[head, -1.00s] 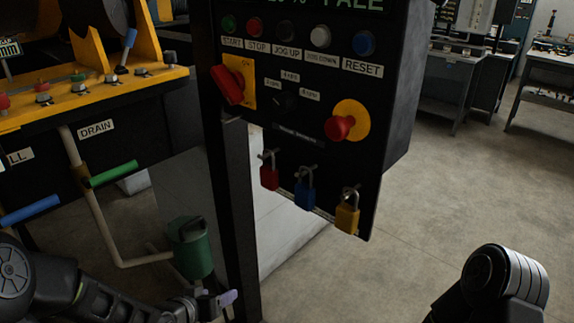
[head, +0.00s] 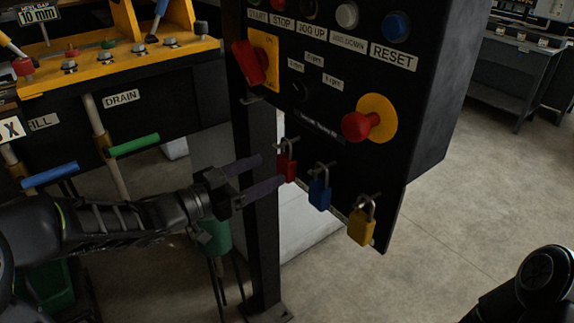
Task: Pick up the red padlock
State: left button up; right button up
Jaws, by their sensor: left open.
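The red padlock (head: 288,167) hangs by its shackle from a hook low on the black control panel, leftmost of three padlocks. My left gripper (head: 269,171) comes in from the left with its two fingers spread, pointing right. The fingertips are at the left side of the red padlock, one at shackle height and one lower, near the body. I cannot tell whether they touch it. My right gripper is out of view; only part of the right arm shows at the lower right.
A blue padlock (head: 319,194) and a yellow padlock (head: 361,227) hang just right of the red one. Above are a red mushroom button (head: 361,126) and a red rotary switch (head: 250,63). A dark post (head: 265,235) stands below the gripper. Open floor lies right.

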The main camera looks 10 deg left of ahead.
aim_at(281, 163)
pick_arm(q)
jog(key=shift+x, duration=0.95)
jog(key=shift+p+x, duration=0.5)
jog(key=shift+x, duration=2.15)
jog(key=shift+a, duration=0.1)
jog(key=shift+c, duration=0.5)
grip_shut()
